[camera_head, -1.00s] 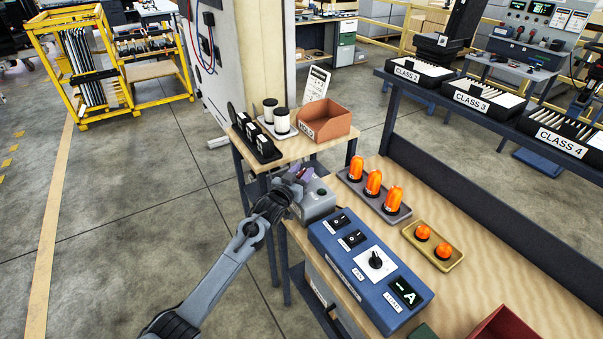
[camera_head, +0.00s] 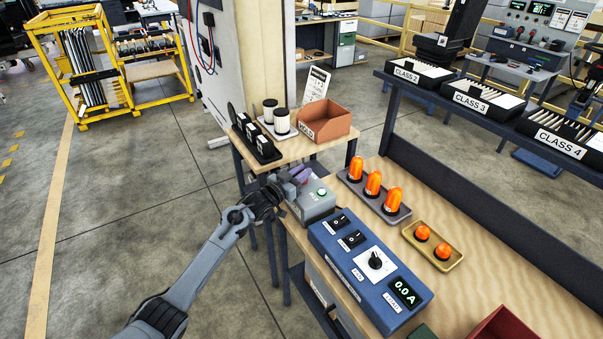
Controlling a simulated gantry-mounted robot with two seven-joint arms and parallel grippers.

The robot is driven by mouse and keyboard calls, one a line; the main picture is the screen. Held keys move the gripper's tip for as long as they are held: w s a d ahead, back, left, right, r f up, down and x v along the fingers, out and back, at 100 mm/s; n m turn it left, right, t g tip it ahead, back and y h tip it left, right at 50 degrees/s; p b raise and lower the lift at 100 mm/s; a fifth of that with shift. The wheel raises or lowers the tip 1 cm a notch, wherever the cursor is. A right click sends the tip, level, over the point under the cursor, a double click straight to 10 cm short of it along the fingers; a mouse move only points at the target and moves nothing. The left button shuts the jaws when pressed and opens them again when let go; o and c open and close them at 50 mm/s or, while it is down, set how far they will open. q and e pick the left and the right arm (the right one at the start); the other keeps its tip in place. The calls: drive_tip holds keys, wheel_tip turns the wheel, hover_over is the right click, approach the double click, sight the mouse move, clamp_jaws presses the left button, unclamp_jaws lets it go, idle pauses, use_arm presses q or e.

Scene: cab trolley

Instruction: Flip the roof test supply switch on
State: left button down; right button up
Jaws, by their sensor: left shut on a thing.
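The roof test supply box (camera_head: 316,207) is a small grey unit at the back left end of the wooden bench, behind the blue panel. A small green light (camera_head: 322,191) on its top is lit. My left gripper (camera_head: 298,177) reaches in from the left to the left side of this box, and its fingers are shut at the top there. The switch itself is hidden behind the fingers. The blue panel (camera_head: 332,252) has two black rockers, a round knob (camera_head: 376,261) and a display (camera_head: 405,291) reading 0.0 A. My right gripper is not in view.
Orange beacons (camera_head: 373,183) stand in a grey tray right of the box. A tan tray (camera_head: 407,234) holds two orange domes. A side table behind carries black units, white cylinders and a brown bin (camera_head: 325,124). A dark red bin (camera_head: 500,325) is at the front.

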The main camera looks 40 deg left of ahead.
use_arm(q)
drive_tip(key=m+h+b, duration=0.1)
drive_tip(key=m+h, duration=0.1)
drive_tip(key=h, duration=0.1)
drive_tip(key=shift+a, duration=0.1)
drive_tip(key=shift+m+g+h+b, duration=0.6)
drive_tip(key=shift+m+h+b, duration=0.25)
drive_tip(key=shift+h, duration=0.35)
drive_tip(key=c, duration=1.1)
unclamp_jaws()
drive_tip(key=shift+c, duration=0.2)
drive_tip(key=shift+s, duration=0.15)
